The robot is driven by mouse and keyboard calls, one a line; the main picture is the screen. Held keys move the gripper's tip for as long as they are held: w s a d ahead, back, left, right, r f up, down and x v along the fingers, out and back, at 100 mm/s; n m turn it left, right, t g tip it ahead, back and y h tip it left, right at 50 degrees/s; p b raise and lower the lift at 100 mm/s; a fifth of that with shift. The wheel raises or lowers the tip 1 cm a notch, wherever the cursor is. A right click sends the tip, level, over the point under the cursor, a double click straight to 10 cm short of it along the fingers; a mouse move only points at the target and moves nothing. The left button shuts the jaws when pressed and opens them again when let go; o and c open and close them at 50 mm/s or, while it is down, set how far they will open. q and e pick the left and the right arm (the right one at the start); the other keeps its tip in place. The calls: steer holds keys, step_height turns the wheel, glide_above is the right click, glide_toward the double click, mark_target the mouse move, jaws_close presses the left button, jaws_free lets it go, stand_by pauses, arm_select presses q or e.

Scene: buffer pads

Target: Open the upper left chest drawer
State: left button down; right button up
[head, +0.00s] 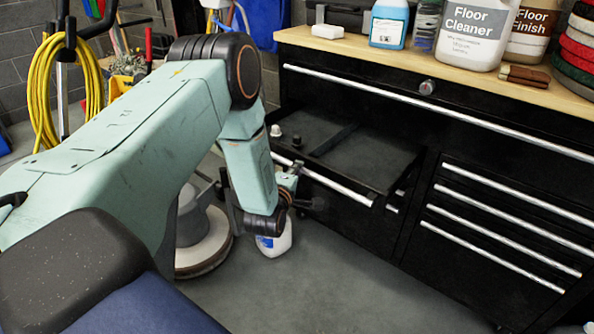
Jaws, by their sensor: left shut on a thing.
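The black tool chest (400,225) stands at the right. Its upper left drawer (372,157), below the wide top drawer, is pulled out, with its dark inside showing. The silver handle (338,185) runs along the drawer's front edge. My left gripper (293,182) is at the left part of this handle and shut on it. The fingertips are small and partly hidden by my wrist. My right gripper is out of view.
Small knobbed items (276,131) sit at the open drawer's left side. Bottles, including a floor cleaner jug (475,32), stand on the wooden top (400,60). A round floor machine (205,245) and a white bottle (274,243) are below my left arm. Floor in front is clear.

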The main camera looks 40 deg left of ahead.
arm_select(q)
steer(key=shift+a+r, duration=0.1)
steer(key=shift+a, duration=0.05)
steer(key=c, duration=1.4)
jaws_free()
steer(key=shift+o, duration=0.4)
steer(key=v, duration=1.2)
